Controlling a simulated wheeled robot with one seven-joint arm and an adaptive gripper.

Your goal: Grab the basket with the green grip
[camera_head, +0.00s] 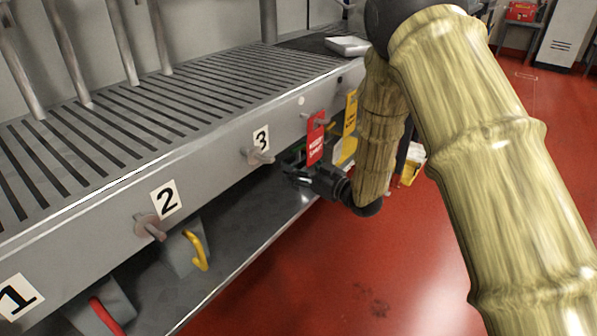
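My gripper (296,174) is black and reaches in from the right below the steel counter's front edge, under and to the right of the label 3. A small dark green patch (298,160) shows right at my gripper, mostly hidden. I cannot tell if it is the green grip or whether my fingers are around it. The basket itself is not clearly visible. A yellow grip (197,252) sticks out below the label 2. A red grip (104,316) sticks out below the label 1.
The slatted steel counter (215,148) has knobs along its front face. A lower steel shelf (245,262) runs beneath it. A red tag (315,140) and a yellow tag (350,112) hang close to my wrist. Red floor (400,265) is open at the right.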

